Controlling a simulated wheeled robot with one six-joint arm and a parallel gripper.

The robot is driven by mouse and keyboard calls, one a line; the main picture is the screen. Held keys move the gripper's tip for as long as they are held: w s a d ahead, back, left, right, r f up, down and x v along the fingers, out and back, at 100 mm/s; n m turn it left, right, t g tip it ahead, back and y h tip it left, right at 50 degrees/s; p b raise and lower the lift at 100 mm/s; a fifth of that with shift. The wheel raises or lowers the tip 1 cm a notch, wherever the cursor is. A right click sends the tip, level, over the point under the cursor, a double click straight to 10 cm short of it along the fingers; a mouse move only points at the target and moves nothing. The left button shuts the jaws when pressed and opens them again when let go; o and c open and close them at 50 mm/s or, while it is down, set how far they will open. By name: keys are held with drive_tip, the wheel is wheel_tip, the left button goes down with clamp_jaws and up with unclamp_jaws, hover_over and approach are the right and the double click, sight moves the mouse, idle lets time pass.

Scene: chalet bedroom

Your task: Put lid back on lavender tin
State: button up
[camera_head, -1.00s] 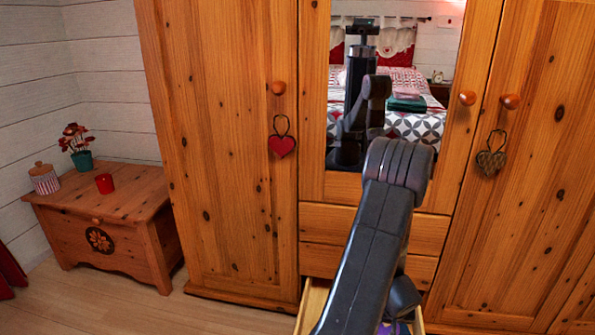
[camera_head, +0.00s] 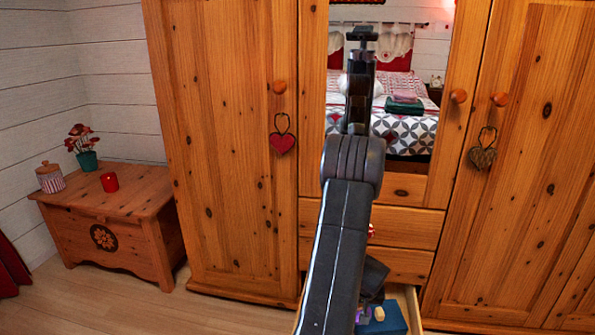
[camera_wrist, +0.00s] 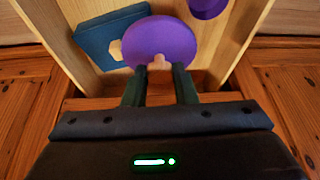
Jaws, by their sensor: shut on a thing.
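A round purple lid (camera_wrist: 160,42) with a light wooden knob (camera_wrist: 159,64) shows in the wrist view. My gripper (camera_wrist: 160,72) is shut on the knob, and the lid is held over the open drawer. A purple round tin (camera_wrist: 208,6) stands in the drawer at the top right of the wrist view, apart from the lid and cut off by the frame edge. In the head view my arm hides the gripper and most of the lid.
The open wooden drawer (camera_wrist: 240,55) holds a blue box (camera_wrist: 92,38) with a light wooden piece on it, partly covered by the lid. In the head view the blue box (camera_head: 392,322) also shows. The mirrored wardrobe (camera_head: 230,150) stands close in front. A chest (camera_head: 135,205) stands left.

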drive_tip(key=w+a+r+b, duration=0.1)
drive_tip(key=w+a, duration=0.2)
drive_tip(key=a, duration=0.3)
drive_tip(key=w+a+r+n, duration=0.1)
drive_tip(key=w+a+r, duration=0.15)
drive_tip(key=a, duration=0.45)
drive_tip(key=w+a+r+b, duration=0.1)
drive_tip(key=w+a, duration=0.2)
drive_tip(key=a, duration=0.3)
drive_tip(key=s+r+p, duration=0.2)
drive_tip(key=r+p, duration=1.7)
drive_tip(key=r, duration=0.1)
drive_tip(key=s+r+p, duration=0.3)
drive_tip(key=r+p, duration=1.6)
drive_tip(key=r, duration=0.1)
drive_tip(key=s+d+f+b, duration=0.3)
drive_tip(key=d+f+b, duration=0.3)
drive_tip(key=f, duration=0.6)
drive_tip(key=shift+w+d+f+n+y+b, duration=0.25)
drive_tip(key=shift+w+d+f+n+b, duration=0.35)
drive_tip(key=shift+f+b, duration=5.95)
drive_tip(key=shift+w+d+f+n+y+b, duration=0.55)
drive_tip(key=shift+f+b, duration=2.85)
drive_tip(key=shift+f, duration=6.2)
drive_tip(key=shift+w+d+f+n+b, duration=0.15)
drive_tip(key=shift+w+f+n+b, duration=0.75)
drive_tip(key=shift+f+b, duration=5.65)
wheel_tip(320, 180, down, 3)
drive_tip(key=p, duration=0.3)
drive_tip(key=shift+s+f, duration=0.1)
